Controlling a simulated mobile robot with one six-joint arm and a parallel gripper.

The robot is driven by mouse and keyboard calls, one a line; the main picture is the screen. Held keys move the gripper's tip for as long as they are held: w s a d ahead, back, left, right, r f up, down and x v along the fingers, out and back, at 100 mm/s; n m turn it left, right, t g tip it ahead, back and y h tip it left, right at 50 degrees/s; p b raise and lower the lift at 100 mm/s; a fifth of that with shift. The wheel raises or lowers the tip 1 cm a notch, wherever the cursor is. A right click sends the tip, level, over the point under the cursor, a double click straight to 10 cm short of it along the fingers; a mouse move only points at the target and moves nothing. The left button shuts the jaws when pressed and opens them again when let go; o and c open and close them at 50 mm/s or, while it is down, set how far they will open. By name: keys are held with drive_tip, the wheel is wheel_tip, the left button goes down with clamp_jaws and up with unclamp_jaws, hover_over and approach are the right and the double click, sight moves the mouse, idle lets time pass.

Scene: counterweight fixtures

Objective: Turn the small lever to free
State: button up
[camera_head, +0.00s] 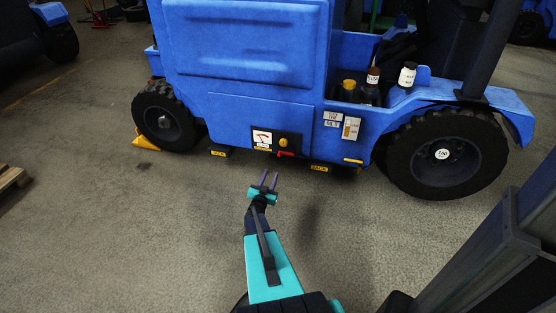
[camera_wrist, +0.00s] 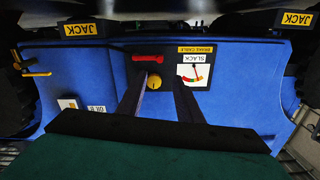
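A blue vehicle (camera_head: 240,85) carries a dark panel (camera_head: 293,140) low on its side. The panel has a red lever-like bar (camera_head: 286,154), a round yellow knob (camera_head: 283,142) and a white gauge (camera_head: 262,138). In the wrist view, which is upside down, the red bar (camera_wrist: 147,58) lies level, the yellow knob (camera_wrist: 154,82) shows between my fingers, and the gauge (camera_wrist: 194,72) reads SLACK above a BRAKE CABLE label. I cannot tell for sure which part is the small lever. My gripper (camera_head: 270,175) is open and empty, in front of the panel and apparently apart from it.
JACK labels (camera_head: 319,168) mark the lower edge on both sides of the panel. A yellow handle (camera_head: 352,160) sticks out to the right. Black wheels (camera_head: 448,154) flank the body, with a yellow chock (camera_head: 145,141) at the left wheel. The floor before the panel is clear.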

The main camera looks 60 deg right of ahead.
drive_tip(key=b, duration=0.3)
approach(286, 154)
drive_tip(key=w+d, duration=0.3)
drive_tip(key=w, duration=0.2)
drive_tip(key=shift+d, duration=0.9)
drive_tip(key=shift+c, duration=0.5)
drive_tip(key=c, duration=0.7)
drive_tip(key=shift+w, duration=0.2)
clamp_jaws()
drive_tip(key=shift+s, duration=0.15)
